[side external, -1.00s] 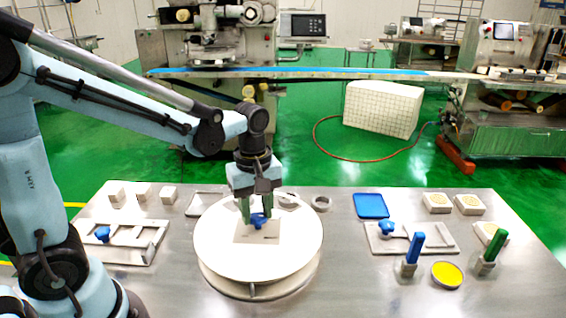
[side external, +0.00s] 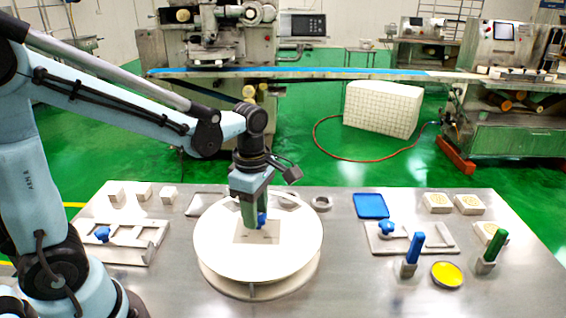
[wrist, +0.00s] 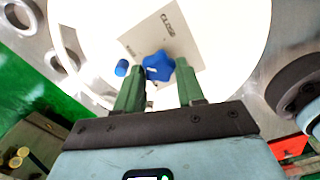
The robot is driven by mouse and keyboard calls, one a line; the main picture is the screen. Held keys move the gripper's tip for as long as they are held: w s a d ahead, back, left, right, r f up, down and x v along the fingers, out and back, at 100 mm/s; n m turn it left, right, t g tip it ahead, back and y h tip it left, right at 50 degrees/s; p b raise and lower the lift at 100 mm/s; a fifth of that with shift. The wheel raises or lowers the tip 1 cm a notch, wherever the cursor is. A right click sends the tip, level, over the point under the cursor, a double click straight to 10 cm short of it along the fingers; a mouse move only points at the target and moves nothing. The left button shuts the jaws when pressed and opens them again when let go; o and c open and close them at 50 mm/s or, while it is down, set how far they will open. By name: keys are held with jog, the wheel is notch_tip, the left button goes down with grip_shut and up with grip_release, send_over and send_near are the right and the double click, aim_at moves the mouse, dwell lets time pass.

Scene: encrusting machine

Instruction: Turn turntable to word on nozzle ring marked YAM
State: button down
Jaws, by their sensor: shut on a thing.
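The round white turntable (side external: 220,250) stands at the table's middle, with a square plate (side external: 241,238) on top. A blue star-shaped knob (wrist: 158,66) sits at the plate and also shows in the side view (side external: 262,220). My gripper (wrist: 155,80) is shut on this knob, its green fingers pointing down at the turntable's centre. A small blue piece (wrist: 122,67) shows beside the left finger in the wrist view. Dark lettering on the plate (wrist: 138,42) is too small to read surely. A grey ring (side external: 321,203) lies behind the turntable; no YAM marking is readable.
Fixtures with blue knobs stand left (side external: 103,234) and right (side external: 387,229) of the turntable. A blue tray (side external: 371,205), a yellow dish (side external: 447,274) and blue (side external: 413,247) and green (side external: 494,245) handled tools are on the right. White blocks (side external: 144,192) stand at back left.

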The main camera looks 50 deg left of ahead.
dwell(0.3)
jog(key=c, duration=0.7)
grip_release()
notch_tip(320, 180, up, 12)
jog(key=shift+r, duration=0.1)
dwell(0.3)
